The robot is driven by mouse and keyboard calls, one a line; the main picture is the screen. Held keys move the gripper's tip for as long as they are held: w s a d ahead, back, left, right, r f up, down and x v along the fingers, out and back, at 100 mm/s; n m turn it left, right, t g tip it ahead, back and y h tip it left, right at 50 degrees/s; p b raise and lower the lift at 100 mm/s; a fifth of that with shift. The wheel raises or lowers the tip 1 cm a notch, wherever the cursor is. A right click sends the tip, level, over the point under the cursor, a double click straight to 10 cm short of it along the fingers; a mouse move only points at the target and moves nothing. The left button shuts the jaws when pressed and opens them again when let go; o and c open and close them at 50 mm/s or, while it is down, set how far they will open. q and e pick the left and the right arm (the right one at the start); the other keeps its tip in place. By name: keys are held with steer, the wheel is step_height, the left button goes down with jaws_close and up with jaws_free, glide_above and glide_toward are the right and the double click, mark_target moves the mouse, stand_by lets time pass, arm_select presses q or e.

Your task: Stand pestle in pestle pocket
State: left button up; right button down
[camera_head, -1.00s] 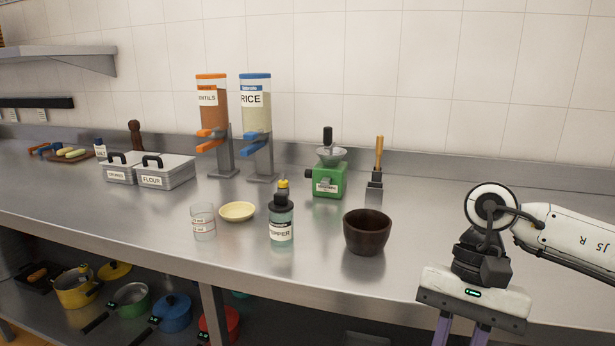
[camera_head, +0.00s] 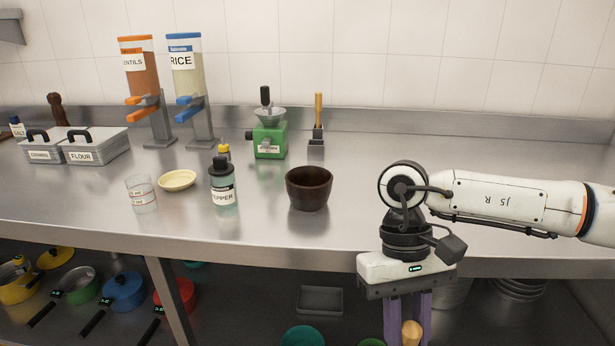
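A light wooden rounded piece (camera_head: 411,333), apparently the pestle, shows between the fingers of my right gripper (camera_head: 408,335), in front of the counter's front edge. The fingers point down and flank it closely; their tips and its lower part are cut off by the frame. A small dark grey block holder (camera_head: 316,148), possibly the pestle pocket, stands at the back of the counter with a wooden-handled tool (camera_head: 318,108) upright in it. A dark brown bowl (camera_head: 309,190), like a mortar, sits near the front, left of my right gripper. My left gripper is not in view.
A pepper bottle (camera_head: 223,184), a cream dish (camera_head: 177,180) and a clear measuring cup (camera_head: 141,194) stand left of the bowl. A green grinder (camera_head: 269,138) stands left of the holder. The counter right of the holder is clear. Pots lie on the shelf below.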

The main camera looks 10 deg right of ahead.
mark_target(414, 331)
steer(key=shift+r+p, duration=1.2)
steer(key=shift+r, duration=1.25)
